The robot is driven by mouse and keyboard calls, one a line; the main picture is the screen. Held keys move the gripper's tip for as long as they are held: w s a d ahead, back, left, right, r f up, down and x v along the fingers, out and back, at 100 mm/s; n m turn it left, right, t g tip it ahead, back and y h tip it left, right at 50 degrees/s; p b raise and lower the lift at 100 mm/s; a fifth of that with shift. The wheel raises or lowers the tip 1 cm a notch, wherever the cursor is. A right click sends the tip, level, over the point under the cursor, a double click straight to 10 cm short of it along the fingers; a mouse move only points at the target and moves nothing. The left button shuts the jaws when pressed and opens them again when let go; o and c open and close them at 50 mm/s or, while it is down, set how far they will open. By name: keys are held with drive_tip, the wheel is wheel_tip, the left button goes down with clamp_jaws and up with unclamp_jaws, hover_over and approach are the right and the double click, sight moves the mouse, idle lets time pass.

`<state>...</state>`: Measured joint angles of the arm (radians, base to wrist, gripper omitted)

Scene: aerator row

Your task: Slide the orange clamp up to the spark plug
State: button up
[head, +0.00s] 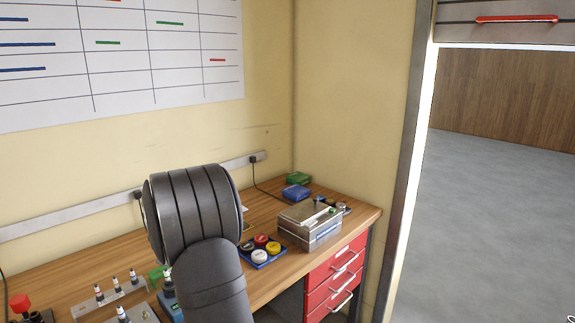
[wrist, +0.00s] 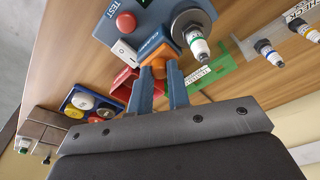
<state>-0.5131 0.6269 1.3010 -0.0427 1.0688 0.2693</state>
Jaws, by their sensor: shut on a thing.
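In the wrist view, the orange clamp (wrist: 157,48) sits on the blue-grey tester (wrist: 146,22). The two blue fingers of my gripper (wrist: 159,78) are shut on the clamp, one on each side of its lower part. The spark plug (wrist: 198,46), white with a green band, stands in a round grey holder to the right of the clamp. The clamp looks close to the holder but apart from the plug; the exact gap is hard to judge. In the head view, my arm hides my gripper and the clamp.
A red button (wrist: 126,22) and a white switch (wrist: 124,49) are on the tester. Other plugs stand in a rail (wrist: 298,27) on the right. A blue tray with coloured caps (head: 262,257) and a metal box (head: 310,225) stand farther along the bench.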

drive_tip(key=shift+s+a, duration=0.2)
drive_tip(key=shift+s, duration=0.05)
drive_tip(key=shift+s+a, duration=0.35)
drive_tip(key=o, duration=0.6)
drive_tip(key=shift+o, duration=0.2)
drive_tip(key=shift+r, duration=0.1)
wheel_tip(320, 180, up, 8)
